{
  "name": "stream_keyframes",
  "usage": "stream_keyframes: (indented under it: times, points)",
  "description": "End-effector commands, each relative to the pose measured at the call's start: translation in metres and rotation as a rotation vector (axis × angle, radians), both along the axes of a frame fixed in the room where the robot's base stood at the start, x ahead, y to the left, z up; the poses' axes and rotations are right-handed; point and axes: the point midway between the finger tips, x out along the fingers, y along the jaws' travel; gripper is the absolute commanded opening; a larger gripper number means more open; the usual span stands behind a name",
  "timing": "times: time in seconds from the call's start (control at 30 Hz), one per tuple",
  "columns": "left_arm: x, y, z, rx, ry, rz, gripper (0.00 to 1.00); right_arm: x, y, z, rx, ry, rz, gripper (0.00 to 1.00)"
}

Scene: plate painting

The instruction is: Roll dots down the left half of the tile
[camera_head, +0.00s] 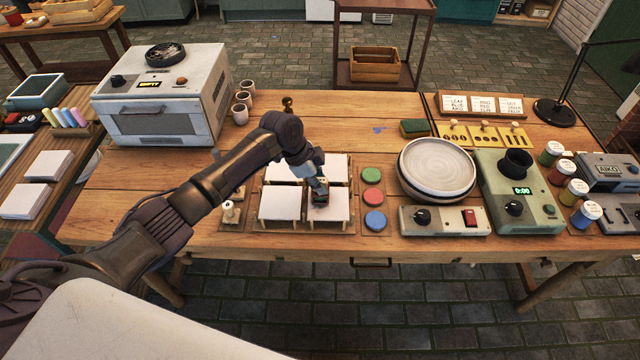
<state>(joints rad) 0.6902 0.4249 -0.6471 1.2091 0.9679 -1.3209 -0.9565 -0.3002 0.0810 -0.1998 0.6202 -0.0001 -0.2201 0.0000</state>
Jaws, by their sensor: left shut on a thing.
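Several white square tiles sit raised on small supports on a wooden board, including a front-left tile (279,204), a front-right tile (337,210) and a back-left tile (284,171). My left gripper (318,187) is over the inner left part of the front-right tile, pointing down, shut on a small dark tool (320,200). The tool looks like a roller, but its pattern is too small to make out. I cannot tell whether it touches the tile. No dots show on the visible tile surfaces. My right gripper is not in view.
Green (371,175), red (373,196) and blue pads (375,220) lie right of the tiles. A round turntable (437,168), a yellow rack (484,135) and paint jars (573,192) stand farther right. An oven (165,95) stands back left. A small wooden-handled tool (230,212) stands left.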

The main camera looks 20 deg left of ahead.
Motion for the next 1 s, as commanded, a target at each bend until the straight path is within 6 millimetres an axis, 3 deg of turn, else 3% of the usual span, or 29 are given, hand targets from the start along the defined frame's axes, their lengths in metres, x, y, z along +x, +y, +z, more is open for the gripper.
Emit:
stream_keyframes:
  times: [1.0]
  points:
    - [0.011,0.003,-0.001,0.001,0.001,0.0,0.0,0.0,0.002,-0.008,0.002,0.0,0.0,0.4]
